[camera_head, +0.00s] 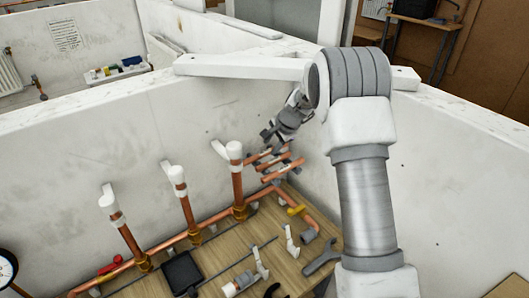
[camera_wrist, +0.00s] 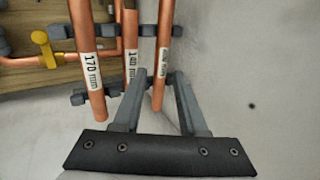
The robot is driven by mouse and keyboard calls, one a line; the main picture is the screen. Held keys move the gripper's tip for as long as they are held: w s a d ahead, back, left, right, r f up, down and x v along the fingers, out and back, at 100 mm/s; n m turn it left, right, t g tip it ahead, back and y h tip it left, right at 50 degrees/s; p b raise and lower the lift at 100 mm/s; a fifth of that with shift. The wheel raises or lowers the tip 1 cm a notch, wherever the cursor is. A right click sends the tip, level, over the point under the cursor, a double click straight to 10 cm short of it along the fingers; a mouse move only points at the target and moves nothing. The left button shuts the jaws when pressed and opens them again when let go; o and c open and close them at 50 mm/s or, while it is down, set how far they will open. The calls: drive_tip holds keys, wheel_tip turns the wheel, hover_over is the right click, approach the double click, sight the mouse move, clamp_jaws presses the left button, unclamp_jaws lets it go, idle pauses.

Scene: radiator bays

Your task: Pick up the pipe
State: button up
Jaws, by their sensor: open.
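Three short copper pipes lie side by side on a dark rack near the corner. In the wrist view the left pipe (camera_wrist: 84,50) is labelled 170 mm and the middle pipe (camera_wrist: 130,35) seems to read 140 mm. The right pipe (camera_wrist: 165,25) has a label too small to read surely. My gripper (camera_wrist: 161,74) is open, with the right pipe showing between its fingers; I cannot tell whether they touch it. In the head view my gripper (camera_head: 274,137) is just above the rack's back pipe (camera_head: 257,155).
Upright copper pipes with white tops (camera_head: 237,178) stand left of the rack on a copper line. White walls close in behind and right.

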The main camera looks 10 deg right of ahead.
sight(265, 152)
drive_tip(key=shift+p+x, duration=0.45)
drive_tip(key=shift+x, duration=2.15)
drive_tip(key=shift+r, duration=0.1)
clamp_jaws()
